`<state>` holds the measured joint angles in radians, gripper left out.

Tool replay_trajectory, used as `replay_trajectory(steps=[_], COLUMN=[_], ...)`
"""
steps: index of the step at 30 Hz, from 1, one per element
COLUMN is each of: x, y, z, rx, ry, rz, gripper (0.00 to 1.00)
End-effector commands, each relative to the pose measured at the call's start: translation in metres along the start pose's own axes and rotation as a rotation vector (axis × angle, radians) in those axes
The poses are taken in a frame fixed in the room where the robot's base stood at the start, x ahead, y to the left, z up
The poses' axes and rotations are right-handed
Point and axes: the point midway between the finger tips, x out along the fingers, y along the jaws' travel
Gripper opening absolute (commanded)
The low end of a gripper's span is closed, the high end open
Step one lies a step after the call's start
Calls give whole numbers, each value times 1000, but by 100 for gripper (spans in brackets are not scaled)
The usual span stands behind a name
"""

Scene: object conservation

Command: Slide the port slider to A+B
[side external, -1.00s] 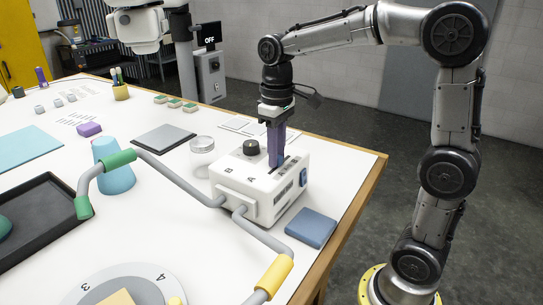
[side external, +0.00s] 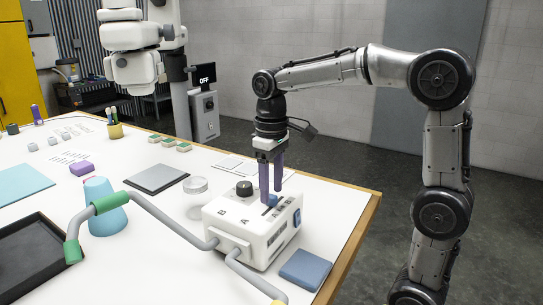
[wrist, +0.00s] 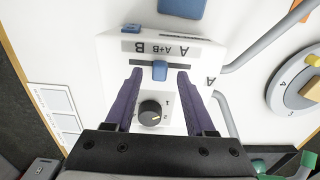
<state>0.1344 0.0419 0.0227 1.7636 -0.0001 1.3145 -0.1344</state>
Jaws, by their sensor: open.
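The white box (side external: 252,226) stands on the table with a dark slot in its top. The port slider, a small blue knob (wrist: 160,70), sits near the middle of the slot, in line with the A+B label (wrist: 160,49) in the wrist view. The B label lies to its left there and the A label to its right. My gripper (wrist: 160,73) is open, with one purple finger on each side of the knob and visible gaps between. In the side external view my gripper (side external: 271,193) points down at the box top, and the blue knob (side external: 271,202) shows between the fingers.
A black dial (side external: 244,188) stands on the box near the slot.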

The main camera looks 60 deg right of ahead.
Motion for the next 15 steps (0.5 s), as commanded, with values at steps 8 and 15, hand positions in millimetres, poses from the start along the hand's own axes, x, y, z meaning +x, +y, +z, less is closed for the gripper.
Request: replay_trajectory(steps=[8, 15], x=[-61, -104], y=[0, 0], z=[-1, -1], rx=[0, 0], ry=[8, 4], rz=[1, 1], gripper=[55, 55])
